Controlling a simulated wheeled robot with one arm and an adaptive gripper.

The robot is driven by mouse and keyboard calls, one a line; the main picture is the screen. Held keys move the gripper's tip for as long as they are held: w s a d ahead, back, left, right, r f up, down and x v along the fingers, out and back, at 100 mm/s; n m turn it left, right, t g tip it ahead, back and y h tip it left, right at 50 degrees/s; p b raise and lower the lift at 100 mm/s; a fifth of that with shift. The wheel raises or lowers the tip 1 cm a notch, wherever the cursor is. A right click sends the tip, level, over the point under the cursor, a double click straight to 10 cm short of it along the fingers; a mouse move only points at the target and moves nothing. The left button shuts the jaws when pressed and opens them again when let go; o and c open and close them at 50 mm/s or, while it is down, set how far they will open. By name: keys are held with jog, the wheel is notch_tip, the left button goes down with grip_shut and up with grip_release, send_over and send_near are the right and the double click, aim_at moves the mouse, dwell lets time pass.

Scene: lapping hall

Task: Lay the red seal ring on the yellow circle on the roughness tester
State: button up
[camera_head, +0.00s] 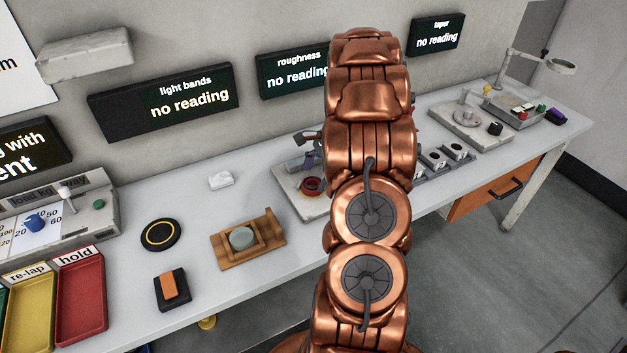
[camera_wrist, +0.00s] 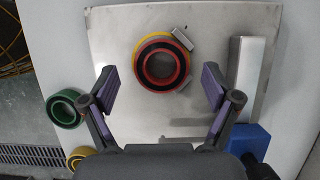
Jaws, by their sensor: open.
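The red seal ring (camera_wrist: 161,84) lies flat on the metal plate of the roughness tester (camera_wrist: 110,35). It covers most of the yellow circle (camera_wrist: 140,48), whose edge shows at the ring's upper left and top, so the ring looks slightly off centre. My gripper (camera_wrist: 163,92) is open and empty, its two fingers spread wide on either side below the ring and apart from it. In the head view the red ring (camera_head: 312,191) shows on the tester plate (camera_head: 288,183), left of my arm, which hides part of the tester.
Small grey blocks (camera_wrist: 182,38) stand close to the ring's right side. A steel bar (camera_wrist: 246,80) and a blue block (camera_wrist: 250,142) are to the right. A green ring (camera_wrist: 63,118) and a yellow ring (camera_wrist: 76,157) lie left of the plate. The roughness display (camera_head: 292,70) reads "no reading".

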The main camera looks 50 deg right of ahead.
jog(key=b+v, duration=0.2)
jog(key=v, duration=0.8)
jog(key=shift+r, duration=0.2)
jog(key=s+a+r+n+g+h, duration=0.15)
jog(key=a+n, duration=0.35)
jog(key=a, duration=0.7)
jog(key=s+a+r+n+g, duration=0.1)
jog(key=s+a+r+n, duration=0.3)
jog(key=a, duration=0.9)
jog(key=s+a+f+n+h, duration=0.1)
jog(key=s+a+f+n, duration=0.1)
jog(key=s+a+n, duration=0.4)
jog(key=s+a+f+n+h, duration=0.2)
jog(key=s+a+n, duration=0.4)
jog(key=s, duration=0.4)
jog(key=shift+s+f+n+g, duration=0.35)
jog(key=shift+s+f+n, duration=0.05)
jog(key=shift+f, duration=0.05)
jog(key=shift+a, duration=0.1)
